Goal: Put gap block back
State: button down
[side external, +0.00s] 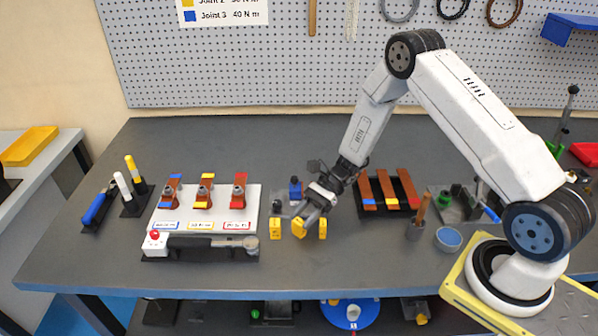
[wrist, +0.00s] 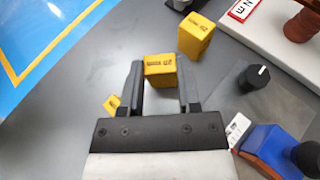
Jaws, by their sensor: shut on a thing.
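My gripper (side external: 305,218) is shut on a yellow gap block (side external: 299,228), which looks tilted in the side view. In the wrist view the held block (wrist: 160,70), with dark print on its side, sits between my two fingertips (wrist: 161,82). A second yellow block (side external: 275,228) stands to the left, also seen in the wrist view (wrist: 197,36). A third yellow block (side external: 322,228) stands to the right; my finger partly hides it in the wrist view (wrist: 112,103). The held block is between these two; I cannot tell whether it touches the table.
The bender with a blue part (side external: 295,189) and black knob (wrist: 254,77) stands close behind my gripper. A white board (side external: 213,222) with copper bars and a torque wrench (side external: 213,246) are left. A black rack (side external: 390,209) with bars is right. The front table is clear.

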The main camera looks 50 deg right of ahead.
jog(key=shift+f, duration=0.1)
jog(key=c, duration=0.6)
grip_release()
jog(key=shift+d+r, duration=0.15)
jog(key=shift+r, duration=0.05)
jog(key=v, duration=1.1)
jog(key=shift+d+r, duration=0.1)
jog(key=shift+d, duration=0.25)
